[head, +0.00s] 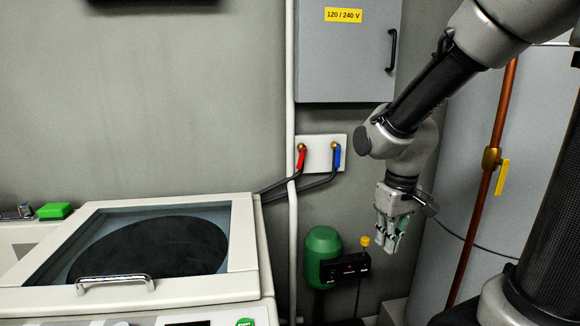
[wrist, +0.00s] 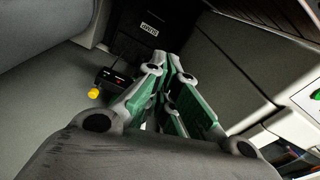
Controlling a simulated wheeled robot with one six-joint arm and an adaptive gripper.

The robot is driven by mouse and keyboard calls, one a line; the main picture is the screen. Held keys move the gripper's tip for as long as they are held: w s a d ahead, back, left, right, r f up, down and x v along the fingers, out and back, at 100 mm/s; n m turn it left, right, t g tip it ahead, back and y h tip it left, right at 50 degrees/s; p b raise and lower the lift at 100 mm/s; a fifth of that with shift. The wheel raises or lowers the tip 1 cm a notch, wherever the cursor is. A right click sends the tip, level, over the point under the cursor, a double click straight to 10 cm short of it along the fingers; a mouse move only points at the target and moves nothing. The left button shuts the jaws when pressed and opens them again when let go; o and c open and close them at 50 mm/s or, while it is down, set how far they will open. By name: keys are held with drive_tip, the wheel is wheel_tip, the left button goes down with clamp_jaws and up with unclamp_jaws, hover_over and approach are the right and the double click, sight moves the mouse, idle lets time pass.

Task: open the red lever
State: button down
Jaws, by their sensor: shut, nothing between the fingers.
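The red lever (head: 301,158) is on a white wall plate (head: 319,154) in the head view, on the left brass valve. It hangs down, tilted slightly left at its lower end. A blue lever (head: 337,156) hangs on the right valve of the same plate. My gripper (head: 388,250) is shut and empty, pointing down, to the right of and below the plate, apart from both levers. Its green-padded fingers (wrist: 166,72) come together in the wrist view. The levers do not show in the wrist view.
A green tank with a black box (head: 344,270) and yellow knob (head: 364,241) stands low, left of my gripper. A machine with a glass lid (head: 240,240) fills the lower left. A grey electrical cabinet (head: 345,60) hangs above the plate. A copper pipe (head: 483,195) runs at right.

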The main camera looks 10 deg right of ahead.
sight(301, 158)
drive_tip(key=w+a+f+n+t+y, duration=0.1)
drive_tip(key=w+a+f+n+t, duration=0.35)
drive_tip(key=w, duration=0.65)
drive_tip(key=w+a+f+n+t+y, duration=0.1)
drive_tip(key=w+a+f+n+t, duration=0.15)
drive_tip(key=w+a+f, duration=0.65)
drive_tip(key=w+a+r+n+t+y, duration=0.1)
drive_tip(key=w+r+n+t+y, duration=0.1)
drive_tip(key=w+r+n+t, duration=0.5)
drive_tip(key=w+r+n+t+y, duration=0.25)
drive_tip(key=w+r, duration=0.35)
drive_tip(key=r, duration=0.4)
drive_tip(key=shift+t+h, duration=0.25)
drive_tip(key=shift+h, duration=0.2)
drive_tip(key=shift+w+d+r, duration=0.1)
drive_tip(key=shift+w+d, duration=0.05)
drive_tip(key=shift+w, duration=1.35)
drive_tip(key=shift+w+d+r, duration=0.1)
drive_tip(key=shift+w, duration=1.45)
drive_tip(key=shift+w+d, duration=0.15)
drive_tip(key=shift+w, duration=1.35)
